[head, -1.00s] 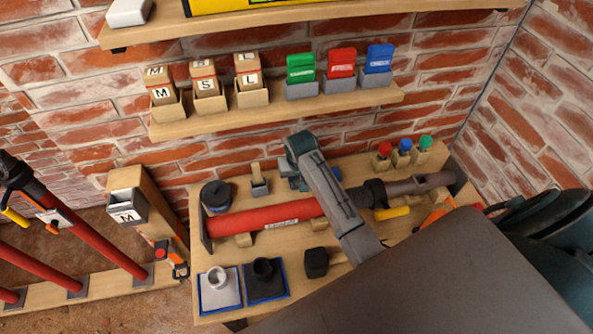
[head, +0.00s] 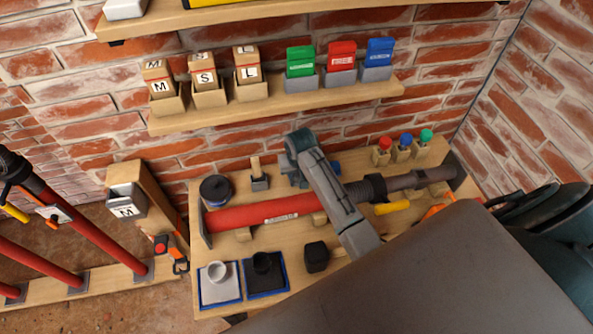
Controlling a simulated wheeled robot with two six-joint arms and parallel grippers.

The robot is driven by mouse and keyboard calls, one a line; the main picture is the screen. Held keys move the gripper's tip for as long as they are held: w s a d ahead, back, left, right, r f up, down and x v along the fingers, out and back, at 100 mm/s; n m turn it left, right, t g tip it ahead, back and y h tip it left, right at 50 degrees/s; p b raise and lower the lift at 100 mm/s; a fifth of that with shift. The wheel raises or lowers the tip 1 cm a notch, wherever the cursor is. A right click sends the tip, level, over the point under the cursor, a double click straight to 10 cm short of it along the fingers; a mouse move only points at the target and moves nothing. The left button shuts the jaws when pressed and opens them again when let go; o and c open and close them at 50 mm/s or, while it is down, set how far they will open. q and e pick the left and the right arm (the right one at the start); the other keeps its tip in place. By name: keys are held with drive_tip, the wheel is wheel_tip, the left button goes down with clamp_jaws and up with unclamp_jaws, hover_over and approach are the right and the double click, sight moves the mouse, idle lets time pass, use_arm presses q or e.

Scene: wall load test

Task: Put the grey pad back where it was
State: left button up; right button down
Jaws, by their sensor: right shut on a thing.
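A light grey pad (head: 220,289) with a ring-shaped knob lies on a blue-edged base at the front left of the wooden table (head: 222,313). A black pad (head: 264,280) with a black knob lies just right of it on a similar base. My right gripper (head: 292,179) is over the back middle of the table, behind the red tube, well away from both pads. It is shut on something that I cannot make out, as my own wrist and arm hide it. My left gripper is not in view.
A red strut (head: 260,213) lies across the table. Behind it stand a dark round tub (head: 216,189) and a grey holder with a wooden piece (head: 260,180). A black block (head: 316,257) sits right of the pads. Shelves with boxes hang above.

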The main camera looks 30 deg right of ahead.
drive_tip(key=shift+f, duration=0.1)
drive_tip(key=c, duration=1.1)
unclamp_jaws()
drive_tip(key=shift+o, duration=0.2)
